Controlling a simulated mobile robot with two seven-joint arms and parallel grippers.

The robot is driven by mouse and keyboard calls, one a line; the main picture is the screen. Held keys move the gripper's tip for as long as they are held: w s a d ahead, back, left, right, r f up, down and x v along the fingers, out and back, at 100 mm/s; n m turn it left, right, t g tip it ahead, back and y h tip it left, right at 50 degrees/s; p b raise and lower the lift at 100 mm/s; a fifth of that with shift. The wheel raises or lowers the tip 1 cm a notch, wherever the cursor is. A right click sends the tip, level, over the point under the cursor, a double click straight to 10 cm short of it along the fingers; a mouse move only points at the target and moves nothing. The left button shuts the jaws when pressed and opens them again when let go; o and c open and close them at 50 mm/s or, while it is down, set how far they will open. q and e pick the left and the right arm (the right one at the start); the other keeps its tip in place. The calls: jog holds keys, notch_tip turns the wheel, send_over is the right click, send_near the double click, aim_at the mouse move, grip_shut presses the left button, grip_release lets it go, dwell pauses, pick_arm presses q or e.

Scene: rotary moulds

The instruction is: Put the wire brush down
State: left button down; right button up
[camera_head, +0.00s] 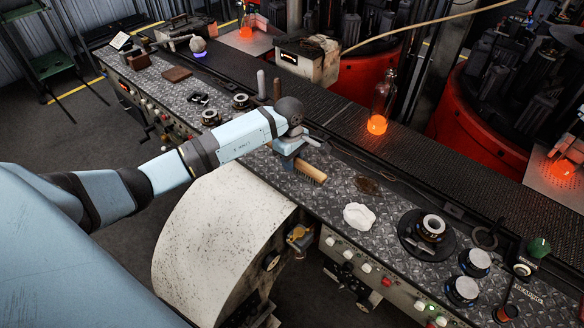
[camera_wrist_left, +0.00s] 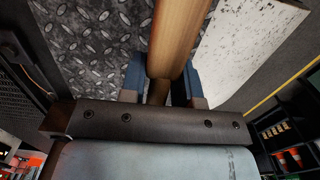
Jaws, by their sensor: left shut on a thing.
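The wire brush (camera_head: 311,172) has a wooden body and shows just beyond my left gripper (camera_head: 290,160), over the diamond-plate bench top (camera_head: 322,205) near its front edge. The left gripper is shut on the brush. In the left wrist view the brush's wood (camera_wrist_left: 180,38) runs up between the two blue fingers of the gripper (camera_wrist_left: 164,82). The fingers partly hide the brush. I cannot tell whether the brush touches the plate. My right gripper is not in view.
A crumpled white cloth (camera_head: 359,216) and a dark round disc with a ring-shaped part (camera_head: 432,228) lie to the right. A conveyor (camera_head: 345,142) runs behind, carrying a glowing bottle (camera_head: 379,108). A large white drum (camera_head: 215,245) stands in front. Some bare plate lies between brush and cloth.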

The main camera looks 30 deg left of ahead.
aim_at(293, 178)
pick_arm(q)
notch_tip(293, 178, down, 4)
jog(key=shift+p, duration=0.35)
jog(key=shift+f, duration=0.25)
jog(key=c, duration=0.8)
grip_release()
jog(key=shift+c, duration=0.2)
